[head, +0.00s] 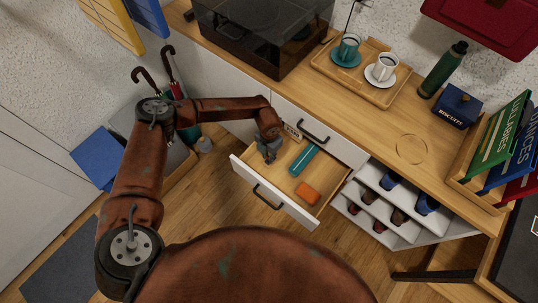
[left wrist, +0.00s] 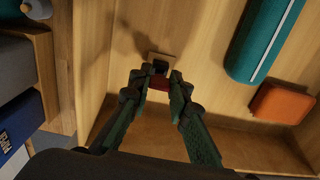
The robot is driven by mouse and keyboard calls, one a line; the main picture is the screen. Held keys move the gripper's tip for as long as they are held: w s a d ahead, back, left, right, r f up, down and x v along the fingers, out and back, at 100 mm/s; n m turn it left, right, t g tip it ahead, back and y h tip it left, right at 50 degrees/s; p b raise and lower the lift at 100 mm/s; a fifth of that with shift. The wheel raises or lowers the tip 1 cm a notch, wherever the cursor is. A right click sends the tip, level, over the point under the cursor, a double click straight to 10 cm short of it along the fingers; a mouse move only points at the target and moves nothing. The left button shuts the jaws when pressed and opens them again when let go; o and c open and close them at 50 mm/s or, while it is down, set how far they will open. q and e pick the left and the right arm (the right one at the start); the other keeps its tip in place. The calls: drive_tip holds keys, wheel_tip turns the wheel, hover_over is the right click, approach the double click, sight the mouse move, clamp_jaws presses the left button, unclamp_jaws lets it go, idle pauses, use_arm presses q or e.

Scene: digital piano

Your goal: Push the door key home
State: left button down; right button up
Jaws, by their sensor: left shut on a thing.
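My left gripper (head: 268,154) reaches down into the left part of an open drawer (head: 285,207). In the left wrist view the left gripper (left wrist: 160,88) is shut on a small dark red thing (left wrist: 159,84), mostly hidden between the fingertips. I cannot tell for sure that it is the door key. No door or lock is plainly visible. My right gripper is not in view.
A teal case (head: 303,160) and an orange block (head: 307,193) lie in the drawer, right of my gripper. On the cabinet top stand a record player (head: 262,35), a cup tray (head: 367,75) and a green bottle (head: 442,70).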

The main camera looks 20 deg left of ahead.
use_arm(q)
drive_tip(key=shift+f, duration=0.8)
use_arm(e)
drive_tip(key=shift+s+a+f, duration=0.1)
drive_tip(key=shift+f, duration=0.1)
use_arm(q)
drive_tip(key=c, duration=1.7)
unclamp_jaws()
drive_tip(key=shift+c, duration=0.2)
drive_tip(key=shift+r+p, duration=1.6)
drive_tip(key=shift+r, duration=0.95)
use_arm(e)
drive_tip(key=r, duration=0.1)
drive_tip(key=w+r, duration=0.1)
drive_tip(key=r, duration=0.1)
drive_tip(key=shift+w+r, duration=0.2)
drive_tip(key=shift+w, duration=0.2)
use_arm(q)
wheel_tip(320, 180, up, 12)
